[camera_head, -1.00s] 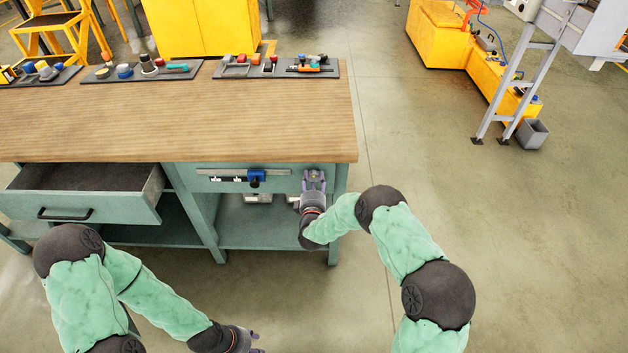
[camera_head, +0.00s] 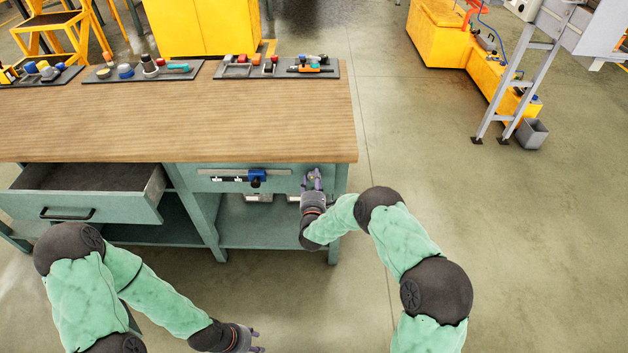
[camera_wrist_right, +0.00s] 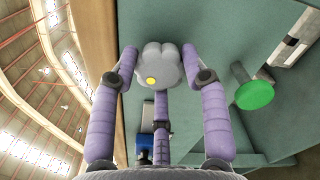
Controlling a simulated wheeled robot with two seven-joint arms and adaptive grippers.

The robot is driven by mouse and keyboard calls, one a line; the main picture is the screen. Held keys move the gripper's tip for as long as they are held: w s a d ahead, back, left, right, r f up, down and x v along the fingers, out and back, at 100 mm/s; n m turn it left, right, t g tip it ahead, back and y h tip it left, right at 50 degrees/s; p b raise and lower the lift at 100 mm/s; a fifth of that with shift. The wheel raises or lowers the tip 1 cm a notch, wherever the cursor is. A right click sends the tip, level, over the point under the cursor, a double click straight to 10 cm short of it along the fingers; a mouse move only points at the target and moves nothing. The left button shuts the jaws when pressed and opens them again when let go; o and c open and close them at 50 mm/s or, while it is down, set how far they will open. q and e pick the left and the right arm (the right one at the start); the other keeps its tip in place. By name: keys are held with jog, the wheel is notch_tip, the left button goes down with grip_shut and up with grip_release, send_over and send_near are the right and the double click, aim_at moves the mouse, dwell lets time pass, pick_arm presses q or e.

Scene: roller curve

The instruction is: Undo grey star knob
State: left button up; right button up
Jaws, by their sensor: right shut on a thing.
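In the head view my right gripper (camera_head: 313,180) is at the right end of the bench front, under the worktop edge, and hides the knob. My left gripper (camera_head: 259,341) hangs low in front of the bench, with its fingers apart and nothing visible between them.
A green round button (camera_wrist_right: 254,96) stands beside the right gripper's finger. A blue clamp (camera_head: 257,177) sits on a rail left of the knob's place. An open drawer (camera_head: 85,192) sticks out at the left. The wooden worktop (camera_head: 170,115) carries tool trays at its back.

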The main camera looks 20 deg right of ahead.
jog(key=shift+a+f+n, duration=0.2)
jog(key=shift+a+n, duration=0.15)
jog(key=shift+n, duration=0.15)
jog(key=o, duration=1)
jog(key=shift+o, duration=0.7)
jog(key=shift+w+f, duration=0.1)
jog(key=shift+w, duration=0.05)
jog(key=shift+d, duration=0.1)
jog(key=shift+s, duration=0.5)
jog(key=v, duration=1.1)
